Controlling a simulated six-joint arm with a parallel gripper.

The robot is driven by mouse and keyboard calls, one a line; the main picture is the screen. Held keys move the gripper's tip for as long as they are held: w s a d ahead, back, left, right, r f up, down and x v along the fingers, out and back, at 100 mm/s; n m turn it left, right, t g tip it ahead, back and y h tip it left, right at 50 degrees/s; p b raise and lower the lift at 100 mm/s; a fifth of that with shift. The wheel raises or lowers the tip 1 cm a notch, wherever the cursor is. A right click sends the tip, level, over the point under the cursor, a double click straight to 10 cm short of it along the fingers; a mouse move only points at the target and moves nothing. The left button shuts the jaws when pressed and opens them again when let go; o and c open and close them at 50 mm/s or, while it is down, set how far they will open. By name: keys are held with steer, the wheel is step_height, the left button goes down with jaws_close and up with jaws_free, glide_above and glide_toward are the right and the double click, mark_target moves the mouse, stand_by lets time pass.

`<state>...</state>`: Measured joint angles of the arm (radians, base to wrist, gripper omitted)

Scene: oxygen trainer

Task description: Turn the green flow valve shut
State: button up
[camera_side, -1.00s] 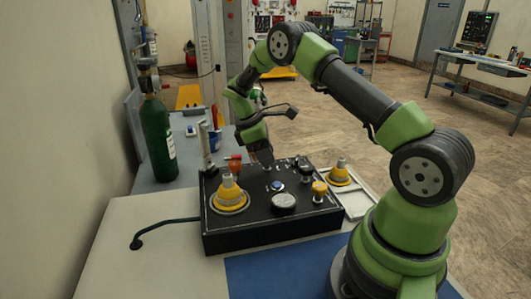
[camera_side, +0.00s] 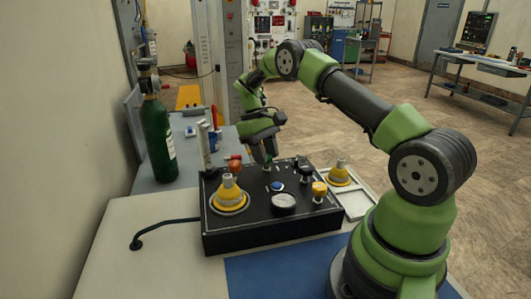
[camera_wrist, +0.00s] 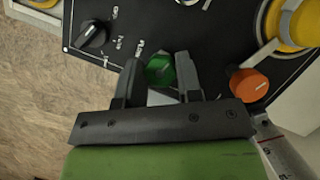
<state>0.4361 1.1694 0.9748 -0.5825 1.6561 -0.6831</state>
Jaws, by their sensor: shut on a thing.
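The green flow valve (camera_wrist: 160,69) is a small faceted green knob on the black panel box, seen in the wrist view between my two fingers. My gripper (camera_wrist: 160,78) is shut on it, with a dark finger on either side of the knob. In the side view my gripper (camera_side: 264,160) points down at the back edge of the black panel box (camera_side: 262,235). There the fingers and arm hide most of the valve.
An orange knob (camera_wrist: 248,85) sits close to the right finger in the wrist view, and a black selector knob (camera_wrist: 92,35) lies to the left. A green cylinder (camera_side: 157,140) stands behind left.

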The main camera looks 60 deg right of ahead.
steer(key=m, duration=0.2)
steer(key=m+y, duration=0.1)
steer(key=m, duration=0.1)
steer(key=shift+m+t+y, duration=0.3)
steer(key=shift+t, duration=0.1)
steer(key=m+t+y, duration=0.1)
steer(key=m, duration=0.2)
steer(key=shift+d+m, duration=0.1)
steer(key=shift+m, duration=0.2)
steer(key=m+t, duration=0.1)
steer(key=m, duration=0.2)
steer(key=shift+s+m+y, duration=0.1)
steer(key=shift+m+y, duration=0.2)
steer(key=shift+m+t, duration=0.8)
steer(key=shift+m, duration=1)
steer(key=o, duration=0.9)
steer(key=shift+o, duration=0.2)
steer(key=v, duration=1)
steer(key=shift+d, duration=0.15)
steer(key=shift+s, duration=0.1)
